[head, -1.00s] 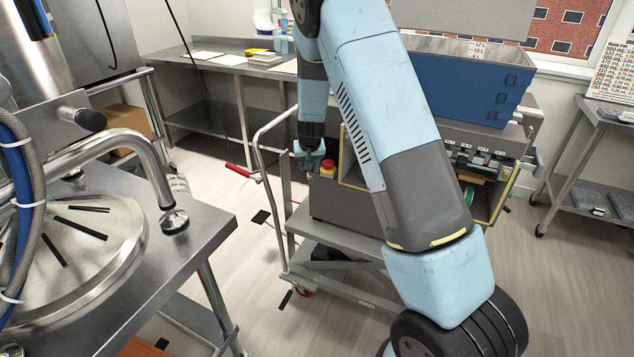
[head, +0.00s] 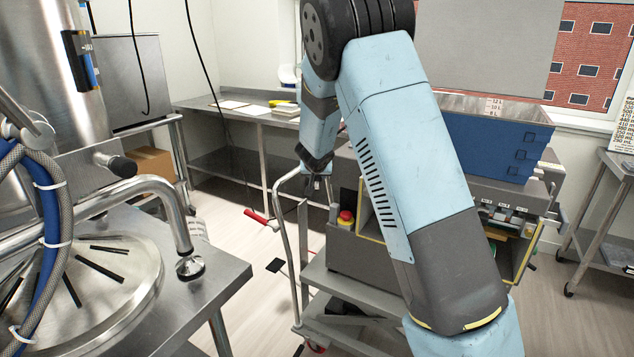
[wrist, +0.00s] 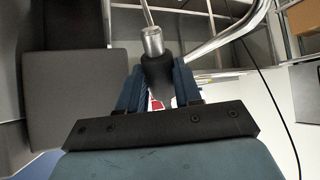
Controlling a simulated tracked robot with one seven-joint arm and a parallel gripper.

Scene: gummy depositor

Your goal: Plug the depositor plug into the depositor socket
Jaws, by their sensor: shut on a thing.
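My gripper (wrist: 157,92) is shut on a black cylindrical piece with a silver collar and a thin grey rod or lead, which I take as the depositor plug (wrist: 154,45). In the head view my gripper (head: 318,170) is small and partly dark, held above and left of the depositor's red emergency stop button. The depositor (head: 362,255) is a grey machine with a blue hopper (head: 490,140), standing on a cart and partly hidden behind my arm. I cannot make out the depositor socket in either view.
A cart with a tall bent handle (head: 283,245) carries the depositor. A steel table (head: 215,285) with a round lid stands at left. A steel bench (head: 225,110) runs along the back.

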